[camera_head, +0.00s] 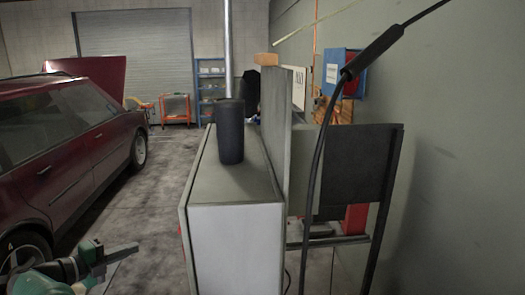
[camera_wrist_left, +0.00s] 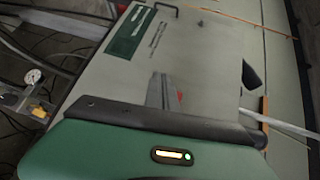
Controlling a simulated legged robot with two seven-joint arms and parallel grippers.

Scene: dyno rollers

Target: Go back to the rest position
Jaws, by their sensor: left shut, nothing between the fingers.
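My left gripper (camera_head: 122,252) is at the lower left of the head view, low beside the red car and left of the grey cabinet. Its fingers are shut with nothing between them, and it touches nothing that I can see. In the left wrist view, a green housing with a small lit indicator fills the bottom, with a dark bar along its upper edge. My right gripper is not in view.
The grey cabinet (camera_head: 235,245) with a black cylinder (camera_head: 230,132) on top stands ahead. The red car (camera_head: 65,150) is at the left. A black cable (camera_head: 315,170) hangs at the right. Floor (camera_head: 160,190) is clear between car and cabinet. A gauge (camera_wrist_left: 33,76) shows in the wrist view.

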